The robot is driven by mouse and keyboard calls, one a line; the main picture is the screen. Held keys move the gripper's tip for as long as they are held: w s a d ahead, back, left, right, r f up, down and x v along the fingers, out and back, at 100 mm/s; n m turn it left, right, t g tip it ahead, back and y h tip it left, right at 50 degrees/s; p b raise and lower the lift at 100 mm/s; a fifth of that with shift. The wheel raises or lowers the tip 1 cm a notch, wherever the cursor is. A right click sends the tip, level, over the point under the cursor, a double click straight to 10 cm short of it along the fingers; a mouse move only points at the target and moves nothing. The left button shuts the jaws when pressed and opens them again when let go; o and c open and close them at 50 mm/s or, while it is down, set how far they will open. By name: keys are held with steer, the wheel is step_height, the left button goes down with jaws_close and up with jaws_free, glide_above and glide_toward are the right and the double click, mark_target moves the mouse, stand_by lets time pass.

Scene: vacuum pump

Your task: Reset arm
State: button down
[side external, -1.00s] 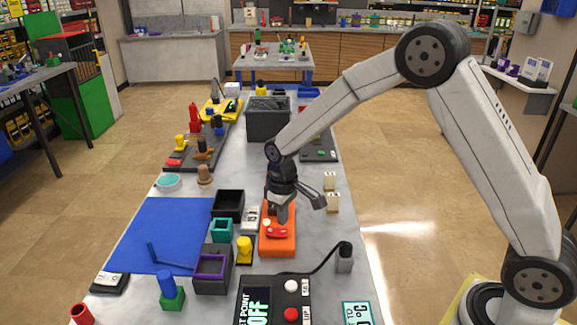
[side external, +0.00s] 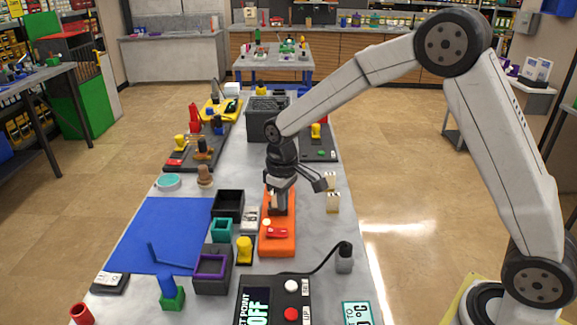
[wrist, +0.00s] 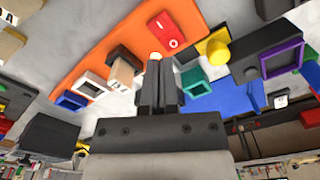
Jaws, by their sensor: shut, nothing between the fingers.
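My gripper (side external: 278,205) is shut and empty, pointing down over the far part of the orange vacuum pump base (side external: 281,247). In the wrist view my gripper (wrist: 157,62) shows its two fingers together, with nothing between them. The orange base (wrist: 100,48) spreads behind the fingers there. A red switch (side external: 277,232) sits on the base, nearer the camera than the fingers; it also shows in the wrist view (wrist: 166,32). A small round white piece sits at the fingertips in the wrist view. Whether the fingers touch the base cannot be told.
A black bin (side external: 228,203), a teal square holder (side external: 221,230) and a yellow knob (side external: 244,248) stand left of the base. White blocks (side external: 333,203) stand to its right. A blue mat (side external: 170,228) lies left. A dark crate (side external: 262,128) stands behind.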

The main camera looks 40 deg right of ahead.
steer(key=s+d+m+t, duration=0.1)
steer(key=s, duration=0.5)
steer(key=s+d+m, duration=0.1)
steer(key=s, duration=0.5)
steer(key=s+d+m+t, duration=0.1)
steer(key=s+d, duration=0.1)
steer(key=s, duration=0.4)
steer(key=shift+s+f+t, duration=0.15)
steer(key=shift+s+t, duration=0.1)
steer(key=shift+t, duration=0.05)
